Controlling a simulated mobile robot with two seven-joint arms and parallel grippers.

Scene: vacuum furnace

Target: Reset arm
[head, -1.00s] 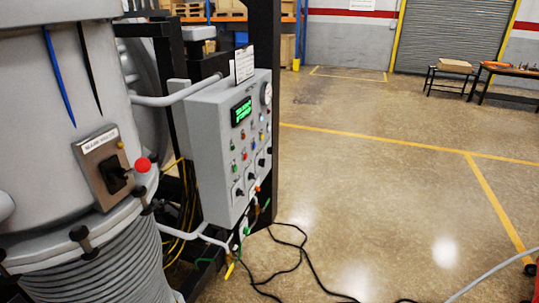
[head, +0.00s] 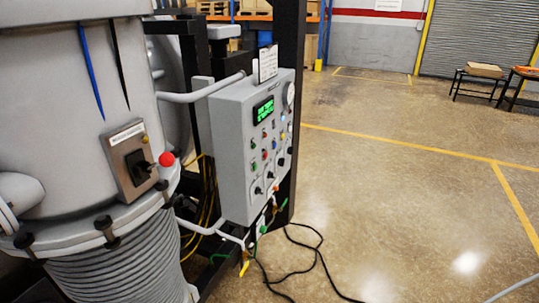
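Neither of my grippers shows in the head view. The grey furnace body (head: 60,150) fills the left side. A switch plate (head: 128,160) on it carries a black lever switch with a red ball knob (head: 166,159). A grey control box (head: 232,150) stands to the right of the furnace. It has a lit green display (head: 263,110), a round gauge (head: 290,94) and several small buttons and knobs.
Black cables (head: 310,255) lie on the floor below the control box. The floor to the right is open, with yellow lines (head: 400,145). A black table (head: 475,85) with a cardboard box stands at the far right, before a roller door.

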